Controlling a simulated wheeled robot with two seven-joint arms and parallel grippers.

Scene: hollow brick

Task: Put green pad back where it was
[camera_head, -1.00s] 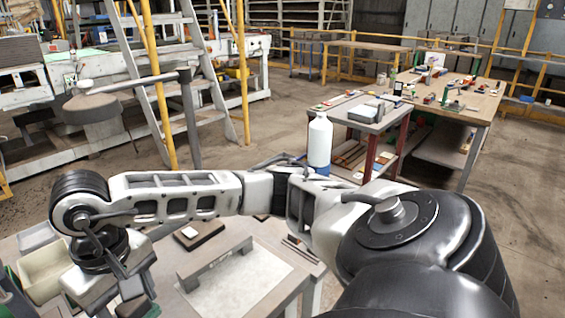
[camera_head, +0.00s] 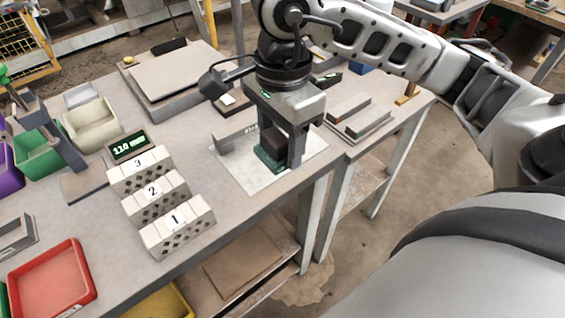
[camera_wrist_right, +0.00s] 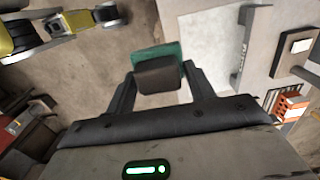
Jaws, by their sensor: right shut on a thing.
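The green pad (camera_head: 266,165), with a dark block-shaped grip on top, is between the fingers of my right gripper (camera_head: 280,150). The gripper is shut on the dark grip. The pad is over the white sheet (camera_head: 245,180) on the table, in front of a grey bar (camera_head: 232,137); I cannot tell whether it touches the sheet. In the right wrist view, the green pad (camera_wrist_right: 160,52) shows beyond its dark grip (camera_wrist_right: 158,77), between the fingers. My left gripper is not in view.
Three white hollow bricks (camera_head: 176,228) numbered 1, 2 and 3 stand left of the sheet, by a small display (camera_head: 128,147). A red tray (camera_head: 50,283), green bin (camera_head: 38,160) and cream bin (camera_head: 92,125) are further left. Slabs (camera_head: 358,118) lie to the right.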

